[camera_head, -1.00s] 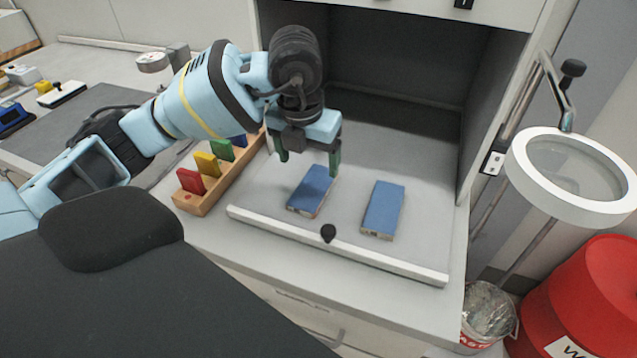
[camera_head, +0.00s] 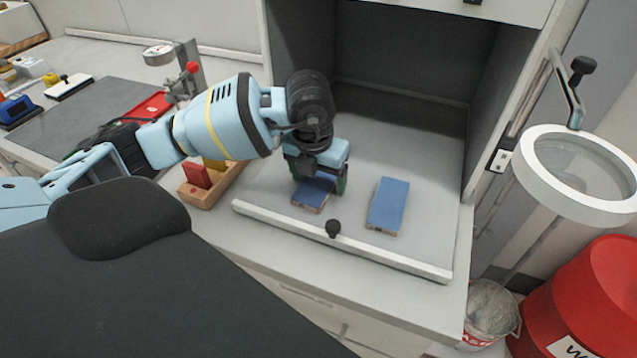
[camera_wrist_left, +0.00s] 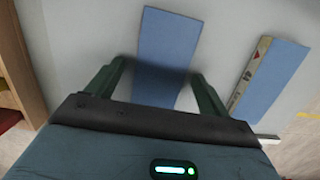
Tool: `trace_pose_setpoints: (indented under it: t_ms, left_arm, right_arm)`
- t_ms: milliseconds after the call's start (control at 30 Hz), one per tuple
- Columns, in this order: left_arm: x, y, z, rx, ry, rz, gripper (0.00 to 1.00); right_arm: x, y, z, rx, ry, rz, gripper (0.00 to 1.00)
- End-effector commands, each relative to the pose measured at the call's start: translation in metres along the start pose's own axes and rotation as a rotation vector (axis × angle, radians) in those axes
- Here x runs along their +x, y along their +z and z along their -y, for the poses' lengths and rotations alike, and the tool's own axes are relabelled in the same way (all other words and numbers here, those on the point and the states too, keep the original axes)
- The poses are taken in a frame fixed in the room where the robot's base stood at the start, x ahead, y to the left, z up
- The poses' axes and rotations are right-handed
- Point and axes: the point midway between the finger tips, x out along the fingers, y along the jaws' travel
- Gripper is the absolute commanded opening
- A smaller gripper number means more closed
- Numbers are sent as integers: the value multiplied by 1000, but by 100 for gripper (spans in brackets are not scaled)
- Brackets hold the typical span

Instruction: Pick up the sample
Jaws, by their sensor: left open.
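Two blue-topped blocks, which look like the samples, lie flat on the pale floor of the open cabinet. The left sample (camera_head: 313,193) is partly hidden under my left gripper (camera_head: 318,185). The right sample (camera_head: 388,205) lies apart from it, with nothing touching it. In the left wrist view, my open left gripper (camera_wrist_left: 160,75) has one green finger on each side of the left sample (camera_wrist_left: 168,45), with visible gaps. The right sample (camera_wrist_left: 270,80) shows there too, outside the fingers, its printed edge visible. My right gripper is not in view.
A wooden rack (camera_head: 205,190) with coloured pieces stands left of the samples. A white bar (camera_head: 340,240) with a black knob (camera_head: 333,228) runs along the front. A ring magnifier (camera_head: 577,170) and a red bin (camera_head: 585,300) are at right.

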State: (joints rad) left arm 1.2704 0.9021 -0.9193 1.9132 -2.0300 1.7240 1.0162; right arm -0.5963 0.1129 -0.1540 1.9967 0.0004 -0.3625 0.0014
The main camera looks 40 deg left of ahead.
Motion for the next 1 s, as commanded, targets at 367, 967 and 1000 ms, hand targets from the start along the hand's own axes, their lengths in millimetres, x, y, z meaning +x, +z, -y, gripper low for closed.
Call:
trace_pose_setpoints:
  t_ms: [367,967,1000]
  left_arm:
    - [0,0,0,0,0,0,47]
    - [-30,5,0,0,-1,4,30]
    - [-38,7,0,0,-2,5,30]
  right_arm:
    - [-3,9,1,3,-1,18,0]
    - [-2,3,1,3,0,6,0]
    - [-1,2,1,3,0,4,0]
